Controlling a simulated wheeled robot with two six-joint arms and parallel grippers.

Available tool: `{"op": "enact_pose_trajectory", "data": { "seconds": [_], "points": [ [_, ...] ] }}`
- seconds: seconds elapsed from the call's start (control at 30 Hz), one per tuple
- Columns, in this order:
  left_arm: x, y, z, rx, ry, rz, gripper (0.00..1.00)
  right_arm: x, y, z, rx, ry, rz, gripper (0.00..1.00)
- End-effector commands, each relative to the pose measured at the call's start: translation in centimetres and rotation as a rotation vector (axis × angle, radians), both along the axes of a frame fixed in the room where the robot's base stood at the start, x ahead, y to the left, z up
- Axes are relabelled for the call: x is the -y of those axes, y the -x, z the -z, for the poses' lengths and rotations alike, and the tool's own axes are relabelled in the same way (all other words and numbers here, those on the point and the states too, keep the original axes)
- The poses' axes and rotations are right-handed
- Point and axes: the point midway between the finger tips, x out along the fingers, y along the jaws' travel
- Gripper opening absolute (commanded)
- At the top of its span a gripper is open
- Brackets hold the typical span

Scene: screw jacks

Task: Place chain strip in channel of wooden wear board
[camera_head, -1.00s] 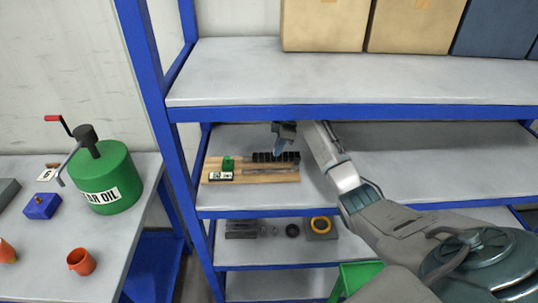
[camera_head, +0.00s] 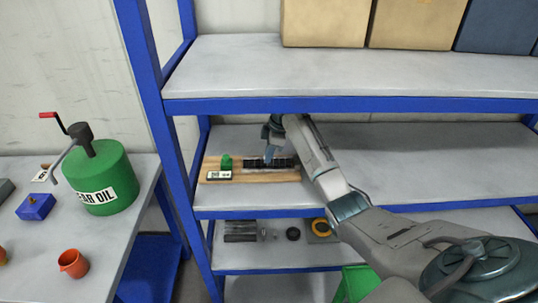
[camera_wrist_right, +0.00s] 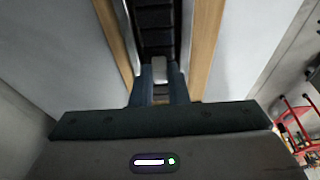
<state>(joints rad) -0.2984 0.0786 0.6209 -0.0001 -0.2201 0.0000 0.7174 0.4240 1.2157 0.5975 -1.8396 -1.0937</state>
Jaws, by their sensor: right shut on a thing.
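The wooden wear board (camera_head: 250,178) lies on the middle shelf, near its left end. The black chain strip (camera_head: 255,163) lies lengthwise along the board, over its channel. In the right wrist view the strip (camera_wrist_right: 155,25) runs between two pale metal rails, with bare wood (camera_wrist_right: 205,45) beyond them. It looks lined up with the channel; I cannot tell whether it rests on the floor of it. My right gripper (camera_head: 270,160) points down onto the board and is shut on the strip. Its fingertips (camera_wrist_right: 160,75) sit between the rails. My left gripper is out of view.
A green block (camera_head: 226,161) and a label plate (camera_head: 219,175) sit at the board's left end. A blue shelf post (camera_head: 165,120) stands left of it, and the upper shelf (camera_head: 320,70) hangs above. The middle shelf's right part (camera_head: 430,160) is clear.

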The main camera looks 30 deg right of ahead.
Motion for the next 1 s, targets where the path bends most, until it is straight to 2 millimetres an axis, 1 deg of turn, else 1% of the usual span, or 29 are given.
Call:
{"op": "enact_pose_trajectory", "data": {
  "seconds": [0.07,0.1,0.2,0.47,0.57,0.67,0.77,0.83,1.0],
  "points": [
    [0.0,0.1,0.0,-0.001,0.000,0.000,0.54,0.0,0.0,0.2,0.000,0.000,0.000,0.00],
    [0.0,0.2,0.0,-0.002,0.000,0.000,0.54,0.0,0.0,0.3,-0.001,0.000,0.000,0.18],
    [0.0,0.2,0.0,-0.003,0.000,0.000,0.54,0.0,0.0,0.3,-0.001,-0.001,0.000,0.36],
    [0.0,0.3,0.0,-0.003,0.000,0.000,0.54,0.0,0.0,0.2,-0.001,-0.001,0.000,0.36],
    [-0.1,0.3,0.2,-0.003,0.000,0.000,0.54,0.1,0.0,-0.2,0.001,0.001,0.000,0.36],
    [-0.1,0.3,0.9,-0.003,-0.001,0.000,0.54,0.4,0.1,-1.1,0.003,0.001,0.000,0.36],
    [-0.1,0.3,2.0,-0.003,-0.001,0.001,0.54,0.9,0.4,-2.9,0.005,0.002,0.000,0.36],
    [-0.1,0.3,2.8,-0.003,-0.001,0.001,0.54,1.2,0.6,-4.5,0.006,0.002,0.000,0.36],
    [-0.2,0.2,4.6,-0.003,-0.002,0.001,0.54,5.0,3.1,-4.3,-0.001,0.005,0.004,0.36]
  ]
}}
